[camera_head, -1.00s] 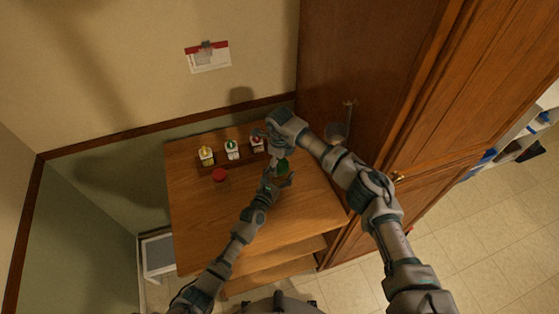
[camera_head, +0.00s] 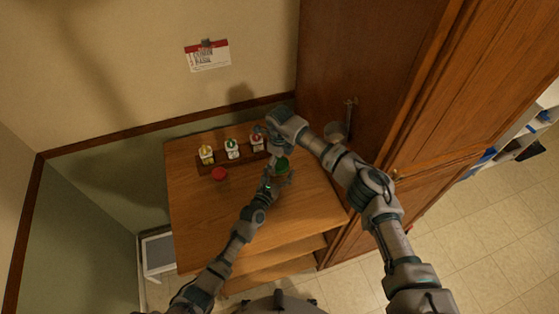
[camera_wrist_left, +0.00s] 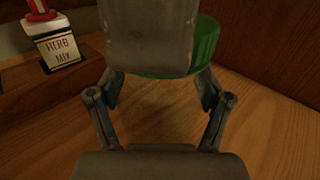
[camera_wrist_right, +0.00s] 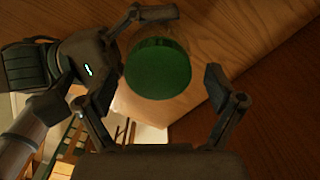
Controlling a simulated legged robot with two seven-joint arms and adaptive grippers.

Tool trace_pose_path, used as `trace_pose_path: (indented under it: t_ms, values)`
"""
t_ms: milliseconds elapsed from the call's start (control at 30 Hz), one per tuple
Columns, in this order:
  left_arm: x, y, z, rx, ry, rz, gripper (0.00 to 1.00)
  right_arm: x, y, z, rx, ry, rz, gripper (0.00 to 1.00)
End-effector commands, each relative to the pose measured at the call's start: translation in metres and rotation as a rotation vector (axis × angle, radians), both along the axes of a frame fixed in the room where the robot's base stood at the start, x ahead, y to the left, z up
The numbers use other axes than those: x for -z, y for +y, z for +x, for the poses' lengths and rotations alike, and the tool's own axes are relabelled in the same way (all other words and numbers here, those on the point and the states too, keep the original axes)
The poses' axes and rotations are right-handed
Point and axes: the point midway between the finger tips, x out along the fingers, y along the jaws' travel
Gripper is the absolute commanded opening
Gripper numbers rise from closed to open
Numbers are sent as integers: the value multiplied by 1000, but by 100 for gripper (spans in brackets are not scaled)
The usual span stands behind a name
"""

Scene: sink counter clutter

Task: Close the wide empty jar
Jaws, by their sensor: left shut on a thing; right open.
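A round green lid (camera_wrist_right: 158,70) shows between the spread fingers of my right gripper (camera_wrist_right: 165,90) in the right wrist view. It also shows in the head view (camera_head: 282,165) and the left wrist view (camera_wrist_left: 185,50). A clear rim seems to show around the lid; the wide jar's glass is hard to make out, so I cannot tell how the lid sits. My left gripper (camera_head: 277,182) is shut on the jar from the near side. My right gripper, also in the head view (camera_head: 271,147), is open above the lid, apart from it.
A wooden rack (camera_head: 207,166) with several labelled spice bottles stands at the back. A red lid (camera_head: 220,174) shows on the counter (camera_head: 200,225) to the left. A tall wooden cabinet (camera_head: 350,60) walls the right side. The left front of the counter is clear.

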Motion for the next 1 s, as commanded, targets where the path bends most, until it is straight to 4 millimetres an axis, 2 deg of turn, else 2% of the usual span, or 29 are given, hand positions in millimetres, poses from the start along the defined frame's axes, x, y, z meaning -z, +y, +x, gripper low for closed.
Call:
trace_pose_path:
  t_ms: [167,500,733,800,1000]
  values:
    - [1,0,0,0,1,0,0,-4,0,0,-1,-1,1,93]
    - [1,0,0,0,2,0,0,-43,0,0,-1,-1,1,93]
    - [1,0,0,0,2,0,0,-46,0,0,-1,1,1,93]
    - [1,0,0,0,2,0,0,-47,0,0,-4,0,1,89]
    - [1,0,0,0,2,1,0,-76,1,0,-92,-2,2,89]
